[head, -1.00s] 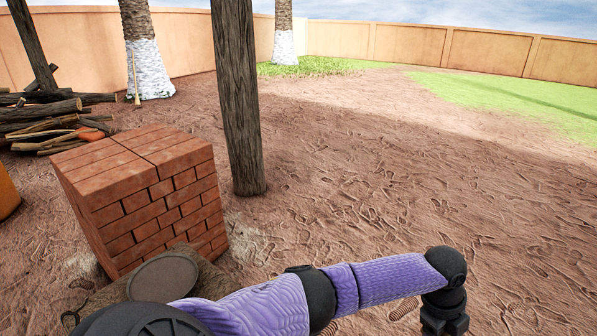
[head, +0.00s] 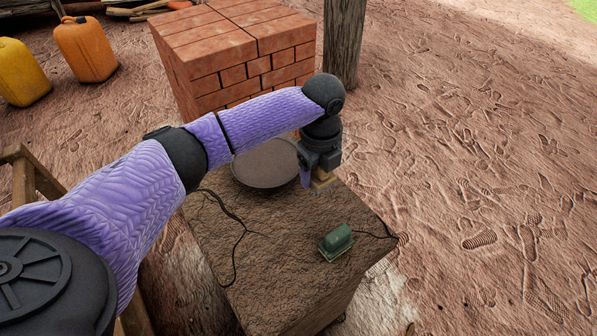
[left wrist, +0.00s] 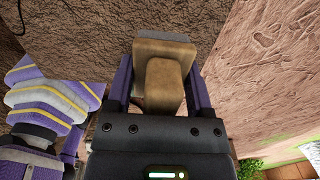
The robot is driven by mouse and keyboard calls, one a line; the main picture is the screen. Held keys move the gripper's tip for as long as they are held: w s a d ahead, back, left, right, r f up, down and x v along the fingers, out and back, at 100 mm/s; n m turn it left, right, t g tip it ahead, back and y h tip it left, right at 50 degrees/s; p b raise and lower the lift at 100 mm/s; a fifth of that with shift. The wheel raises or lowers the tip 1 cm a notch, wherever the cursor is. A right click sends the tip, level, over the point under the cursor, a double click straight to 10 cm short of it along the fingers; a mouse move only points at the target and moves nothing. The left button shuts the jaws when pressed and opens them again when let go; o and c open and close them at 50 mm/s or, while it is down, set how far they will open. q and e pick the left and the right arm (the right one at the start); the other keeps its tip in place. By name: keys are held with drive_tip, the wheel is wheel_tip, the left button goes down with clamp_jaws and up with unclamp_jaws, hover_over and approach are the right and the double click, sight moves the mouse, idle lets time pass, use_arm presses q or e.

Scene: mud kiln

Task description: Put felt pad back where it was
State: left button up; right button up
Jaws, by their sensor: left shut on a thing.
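My left gripper (head: 316,178) is shut on a tan, block-like felt pad (head: 323,181), at the right back edge of the rough brown mud block (head: 290,270). I cannot tell whether the pad touches the mud top. My right gripper is not in view.
A round grey-brown disc (head: 266,164) lies on the mud top, left of the gripper. A green block (head: 336,240) sits near the front right edge. A brick stack (head: 235,60) and a wooden post (head: 343,40) stand behind. Yellow (head: 20,72) and orange (head: 85,48) cans stand left.

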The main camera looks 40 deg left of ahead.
sight(316, 206)
use_arm(q)
wheel_tip(316, 206, down, 10)
drive_tip(key=b, duration=0.5)
drive_tip(key=shift+d+r, duration=0.1)
drive_tip(key=shift+r, duration=0.4)
clamp_jaws()
drive_tip(key=o, duration=1.3)
unclamp_jaws()
drive_tip(key=shift+f, duration=0.1)
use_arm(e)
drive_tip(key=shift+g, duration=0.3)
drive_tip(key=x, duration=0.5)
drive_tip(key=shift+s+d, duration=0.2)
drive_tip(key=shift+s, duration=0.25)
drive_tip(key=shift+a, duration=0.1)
use_arm(q)
wheel_tip(316, 206, up, 12)
drive_tip(key=p, duration=0.8)
drive_tip(key=shift+r, duration=0.2)
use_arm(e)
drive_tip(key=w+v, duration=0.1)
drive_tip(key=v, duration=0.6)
use_arm(q)
drive_tip(key=shift+f, duration=0.1)
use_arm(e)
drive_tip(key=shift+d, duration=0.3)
